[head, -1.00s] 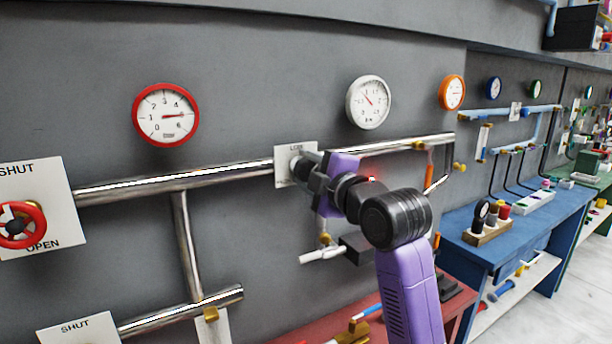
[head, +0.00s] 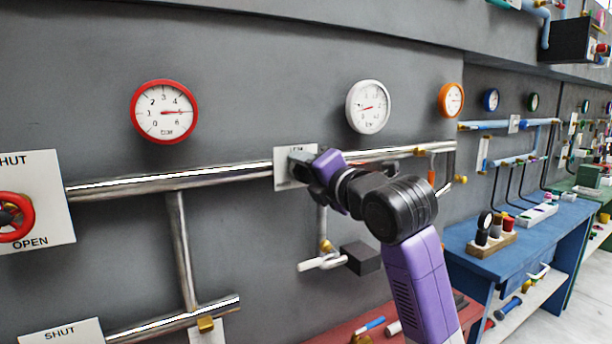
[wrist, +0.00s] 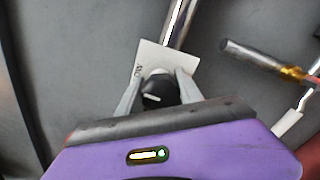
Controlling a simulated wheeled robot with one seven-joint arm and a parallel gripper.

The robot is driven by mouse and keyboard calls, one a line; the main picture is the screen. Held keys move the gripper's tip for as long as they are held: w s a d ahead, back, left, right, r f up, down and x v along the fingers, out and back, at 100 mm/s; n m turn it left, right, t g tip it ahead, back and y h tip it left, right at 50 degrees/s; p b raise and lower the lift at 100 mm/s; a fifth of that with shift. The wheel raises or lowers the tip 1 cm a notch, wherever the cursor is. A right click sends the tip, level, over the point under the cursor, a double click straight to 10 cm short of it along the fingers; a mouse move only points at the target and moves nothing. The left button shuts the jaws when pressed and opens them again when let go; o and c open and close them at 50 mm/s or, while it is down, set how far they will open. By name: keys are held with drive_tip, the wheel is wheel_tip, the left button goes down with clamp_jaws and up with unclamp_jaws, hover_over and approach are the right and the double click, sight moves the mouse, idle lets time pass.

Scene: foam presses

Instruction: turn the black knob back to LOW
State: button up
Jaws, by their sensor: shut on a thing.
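The black knob (wrist: 155,91) sits on a white plate (wrist: 154,56) in the wrist view, with a pale mark on its face. My gripper (wrist: 157,88) is shut on it, one finger on each side. In the head view the white plate (head: 283,170) is on the wall at the pipe, and my gripper (head: 308,166) covers the knob and most of the plate's lettering. The white-rimmed gauge (head: 368,107) above it has its needle pointing to the lower left or the right; I cannot tell which end is the tip.
A red-rimmed gauge (head: 164,111) hangs to the left. A red handwheel (head: 14,217) is at the far left. A white-handled valve (head: 322,262) and a dark box (head: 361,257) are below my gripper. A blue bench (head: 520,240) stands at the right.

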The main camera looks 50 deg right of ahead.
drive_tip(key=shift+a+f+n, duration=0.1)
drive_tip(key=shift+n, duration=0.3)
drive_tip(key=o, duration=1.4)
drive_tip(key=b+v, duration=0.1)
drive_tip(key=v, duration=0.6)
drive_tip(key=shift+s, duration=0.4)
drive_tip(key=shift+a, duration=0.1)
